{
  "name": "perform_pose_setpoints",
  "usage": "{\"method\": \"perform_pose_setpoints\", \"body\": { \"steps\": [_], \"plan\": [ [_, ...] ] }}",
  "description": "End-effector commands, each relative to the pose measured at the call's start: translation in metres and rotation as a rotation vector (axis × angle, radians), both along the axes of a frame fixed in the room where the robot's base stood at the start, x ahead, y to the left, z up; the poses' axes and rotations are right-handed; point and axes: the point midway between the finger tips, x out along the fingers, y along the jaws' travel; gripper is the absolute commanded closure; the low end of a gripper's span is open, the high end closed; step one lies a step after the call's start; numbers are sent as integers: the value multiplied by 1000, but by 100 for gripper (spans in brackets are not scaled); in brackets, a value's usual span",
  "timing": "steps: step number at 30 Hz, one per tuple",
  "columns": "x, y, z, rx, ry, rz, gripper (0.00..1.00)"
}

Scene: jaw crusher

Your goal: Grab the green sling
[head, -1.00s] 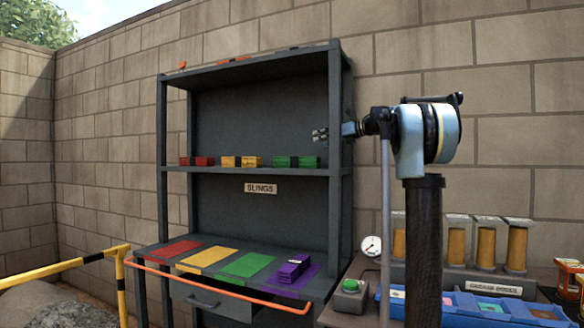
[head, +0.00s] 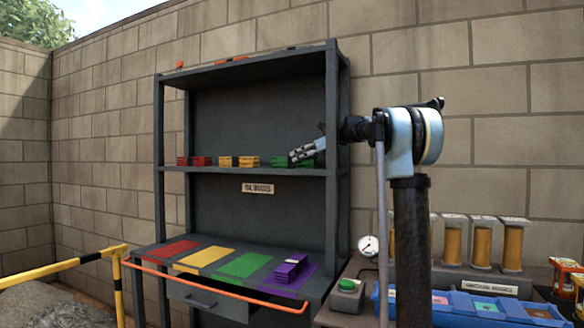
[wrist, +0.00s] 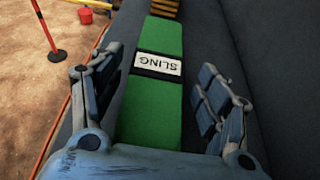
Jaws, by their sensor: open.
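The green sling (head: 280,161) lies on the middle shelf (head: 230,170) of the grey rack, at the right end of the row. My gripper (head: 299,155) is at the sling's right part in the head view and hides some of it. In the wrist view, the green sling (wrist: 155,105), with a black band and a white SLING label, runs between the two spread fingers of my gripper (wrist: 160,95). The fingers are open, one on each side, with gaps to the sling.
Yellow (head: 240,161) and red (head: 194,161) slings lie further left on the same shelf. A rack upright (head: 332,220) stands close right of my gripper. Below are coloured mats, with a purple sling (head: 291,267) on one. A blue tray (head: 455,306) sits at the lower right.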

Motion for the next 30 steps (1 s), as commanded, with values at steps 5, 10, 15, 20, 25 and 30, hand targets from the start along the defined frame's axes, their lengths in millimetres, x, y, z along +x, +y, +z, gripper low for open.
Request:
{"method": "perform_pose_setpoints", "body": {
  "steps": [5,10,15,20,25,30],
  "plan": [
    [4,10,-4,0,1,-1,31],
    [4,9,-4,0,1,-1,35],
    [4,9,-4,0,1,-1,74],
    [3,9,-4,1,0,-1,94],
    [4,9,-4,0,1,-1,94],
    [3,10,4,1,1,0,94]
  ]
}}
